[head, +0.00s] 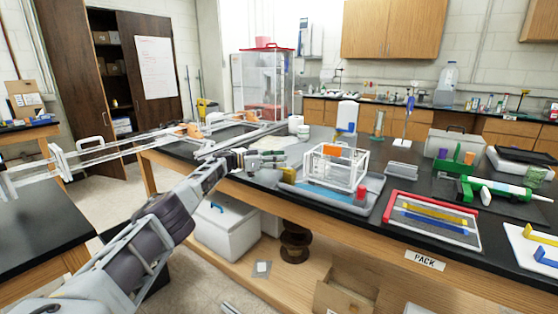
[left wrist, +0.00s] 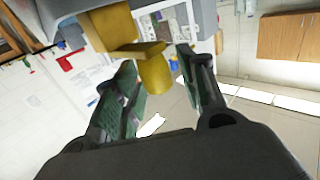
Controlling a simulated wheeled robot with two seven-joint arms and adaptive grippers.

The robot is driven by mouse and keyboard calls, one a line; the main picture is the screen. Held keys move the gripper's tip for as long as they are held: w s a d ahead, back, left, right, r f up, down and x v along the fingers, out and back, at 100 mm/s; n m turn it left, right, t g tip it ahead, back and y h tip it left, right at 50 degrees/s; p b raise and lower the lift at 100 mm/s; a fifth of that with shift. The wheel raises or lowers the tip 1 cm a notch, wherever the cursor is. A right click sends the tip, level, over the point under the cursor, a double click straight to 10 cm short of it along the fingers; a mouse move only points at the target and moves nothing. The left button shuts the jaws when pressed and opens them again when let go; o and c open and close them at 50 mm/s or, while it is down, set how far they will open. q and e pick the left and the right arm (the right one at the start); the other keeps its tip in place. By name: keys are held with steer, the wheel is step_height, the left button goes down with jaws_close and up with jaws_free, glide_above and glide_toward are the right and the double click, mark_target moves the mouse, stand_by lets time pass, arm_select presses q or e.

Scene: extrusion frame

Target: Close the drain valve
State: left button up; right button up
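A yellow valve (left wrist: 155,72) with a blocky lever and a rounded end shows in the left wrist view, beside a blue-grey body (left wrist: 192,18). I take it to be the drain valve. My left gripper (left wrist: 168,78) is open, its two green-padded fingers apart on either side of the yellow end. I cannot tell whether either finger touches it. In the head view my left gripper (head: 278,160) reaches over the front edge of the bench, at the left end of a grey tray (head: 375,190). My right gripper is not in view.
A white wire frame (head: 337,168) stands on the tray, just right of my left gripper. A red-edged panel (head: 433,220) and a green tool (head: 500,188) lie farther right on the black bench. A white extrusion frame (head: 130,145) spans the left.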

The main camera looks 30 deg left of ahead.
arm_select(q)
steer(key=shift+a, duration=0.1)
stand_by(0.3)
steer(key=v, duration=1.2)
stand_by(0.6)
